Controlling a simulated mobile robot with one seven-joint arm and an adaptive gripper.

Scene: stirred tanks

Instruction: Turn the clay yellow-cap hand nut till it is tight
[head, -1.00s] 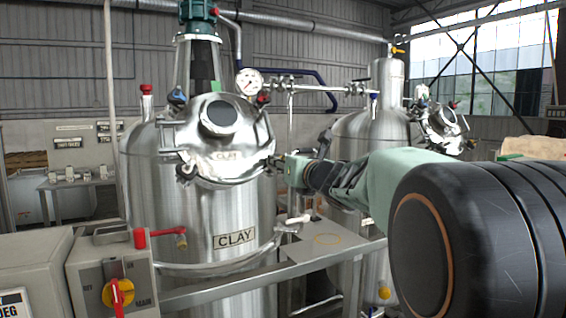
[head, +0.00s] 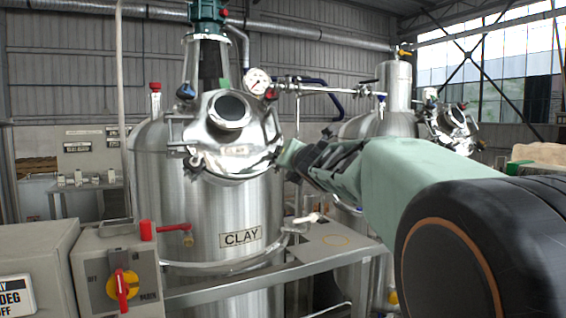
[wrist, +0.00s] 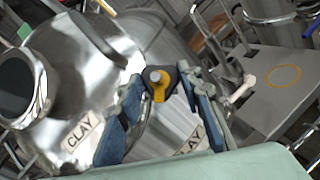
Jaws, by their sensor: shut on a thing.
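The clay tank (head: 205,210) stands left of centre in the head view, with its round metal lid (head: 235,150) and a CLAY label. In the wrist view the hand nut (wrist: 159,93) is a dark lobed knob with a yellow part and a grey stud end in its middle. My gripper (wrist: 160,82) has its blue-padded fingers on either side of this nut and is shut on it. In the head view my gripper (head: 283,157) reaches the right edge of the lid and hides the nut. I cannot tell how tight the nut is.
A blue-capped nut (head: 186,91) and a red-capped nut (head: 271,94) sit around the lid. A pressure gauge (head: 257,81) stands behind it. A steel table (head: 325,248) lies below my arm. A second tank (head: 395,125) stands behind it. A switch box (head: 118,275) is at front left.

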